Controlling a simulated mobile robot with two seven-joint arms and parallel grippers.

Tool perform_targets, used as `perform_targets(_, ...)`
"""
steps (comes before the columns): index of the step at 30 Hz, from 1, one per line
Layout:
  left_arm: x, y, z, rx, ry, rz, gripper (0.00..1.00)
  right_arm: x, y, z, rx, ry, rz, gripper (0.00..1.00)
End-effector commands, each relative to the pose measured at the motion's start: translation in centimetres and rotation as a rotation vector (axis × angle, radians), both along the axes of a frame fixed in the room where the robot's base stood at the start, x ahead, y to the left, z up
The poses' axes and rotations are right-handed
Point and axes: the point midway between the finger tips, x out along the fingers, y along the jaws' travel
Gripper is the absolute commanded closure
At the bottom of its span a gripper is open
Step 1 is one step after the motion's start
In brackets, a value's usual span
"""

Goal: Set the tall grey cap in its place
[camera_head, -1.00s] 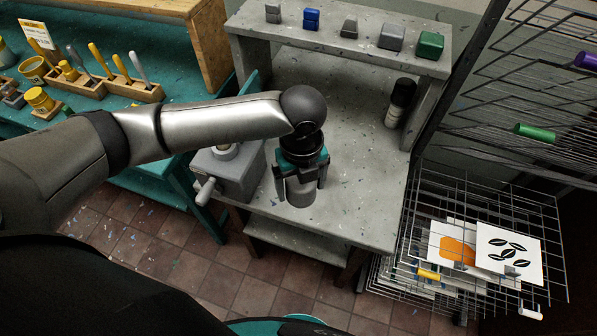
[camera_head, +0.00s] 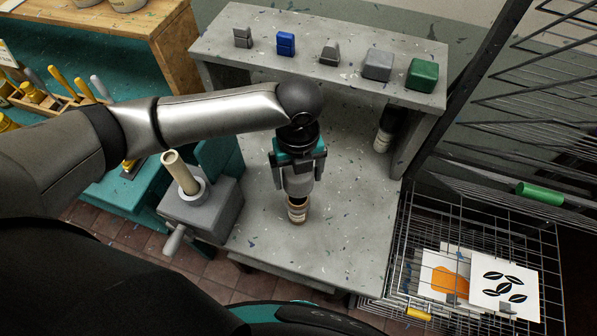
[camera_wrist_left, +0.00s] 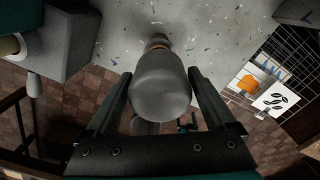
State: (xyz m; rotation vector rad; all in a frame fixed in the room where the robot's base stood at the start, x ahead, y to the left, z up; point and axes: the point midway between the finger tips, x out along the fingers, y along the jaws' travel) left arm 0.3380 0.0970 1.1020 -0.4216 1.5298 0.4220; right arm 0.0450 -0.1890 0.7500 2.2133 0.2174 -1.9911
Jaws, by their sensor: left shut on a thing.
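The tall grey cap (camera_head: 298,184) is held between the fingers of my left gripper (camera_head: 299,178). In the left wrist view the cap (camera_wrist_left: 162,85) shows large and upright between the two fingers. A small jar (camera_head: 298,212) with a pale label and a dark open top stands on the grey bench just below the cap. Its edge also shows past the cap in the left wrist view (camera_wrist_left: 158,40). The cap hides part of the jar; I cannot tell whether they touch. My right gripper is out of view.
A shelf (camera_head: 310,58) at the back carries several small blocks, among them a green one (camera_head: 422,74). A black-topped bottle (camera_head: 386,132) stands under its right end. A grey crank box (camera_head: 200,205) is left of the gripper, a wire rack (camera_head: 470,215) right.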

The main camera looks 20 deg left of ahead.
Motion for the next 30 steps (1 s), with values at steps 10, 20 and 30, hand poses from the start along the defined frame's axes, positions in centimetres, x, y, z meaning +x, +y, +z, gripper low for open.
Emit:
perform_targets(10,0.0,0.0,0.0,0.0,0.0,0.001,0.67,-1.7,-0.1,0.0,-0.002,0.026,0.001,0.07)
perform_targets(20,0.0,0.0,-1.2,0.0,0.001,0.007,0.67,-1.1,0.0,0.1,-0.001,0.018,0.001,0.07)
perform_targets(30,0.0,0.0,-4.4,0.001,0.0,0.007,0.67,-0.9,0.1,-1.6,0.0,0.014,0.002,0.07)
